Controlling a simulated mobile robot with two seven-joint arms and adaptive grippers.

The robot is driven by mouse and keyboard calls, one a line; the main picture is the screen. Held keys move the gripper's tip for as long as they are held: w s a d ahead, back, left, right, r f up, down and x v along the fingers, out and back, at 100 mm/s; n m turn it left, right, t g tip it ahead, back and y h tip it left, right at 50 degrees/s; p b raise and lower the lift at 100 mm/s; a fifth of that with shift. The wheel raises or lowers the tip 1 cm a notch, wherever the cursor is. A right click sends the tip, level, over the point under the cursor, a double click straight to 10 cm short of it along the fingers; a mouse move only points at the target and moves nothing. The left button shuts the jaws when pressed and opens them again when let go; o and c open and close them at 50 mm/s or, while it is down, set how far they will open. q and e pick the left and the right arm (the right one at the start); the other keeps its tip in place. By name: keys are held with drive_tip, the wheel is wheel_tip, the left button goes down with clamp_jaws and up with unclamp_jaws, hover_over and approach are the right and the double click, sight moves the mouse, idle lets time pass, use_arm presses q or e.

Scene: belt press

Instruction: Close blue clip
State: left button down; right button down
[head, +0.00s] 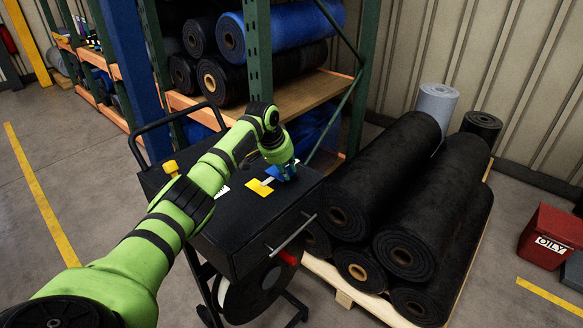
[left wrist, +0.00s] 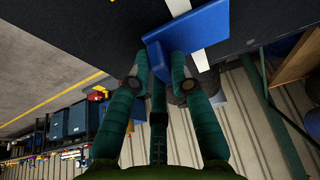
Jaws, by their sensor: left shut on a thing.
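The blue clip (head: 274,172) sits on the black top of the press cart (head: 222,222), near its far right corner. My left gripper (head: 288,174) reaches down onto it and partly hides it. In the left wrist view the blue clip (left wrist: 206,32) shows as a blue block with a flap, and a white strip (left wrist: 179,6) runs under it. My left gripper (left wrist: 163,72) is shut on the clip, its fingertips against the blue flap. I cannot tell how far the flap is folded. A yellow clip (head: 259,188) lies beside it. My right gripper is not in view.
A pallet of black rolls (head: 385,205) stands close to the right of the cart. A shelf rack with rolls (head: 300,98) is behind it. A red oily bin (head: 549,236) stands far right. Open floor lies to the left.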

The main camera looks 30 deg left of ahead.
use_arm(q)
drive_tip(key=c, duration=1.1)
unclamp_jaws()
drive_tip(key=v, duration=1.2)
drive_tip(key=shift+d+f, duration=0.1)
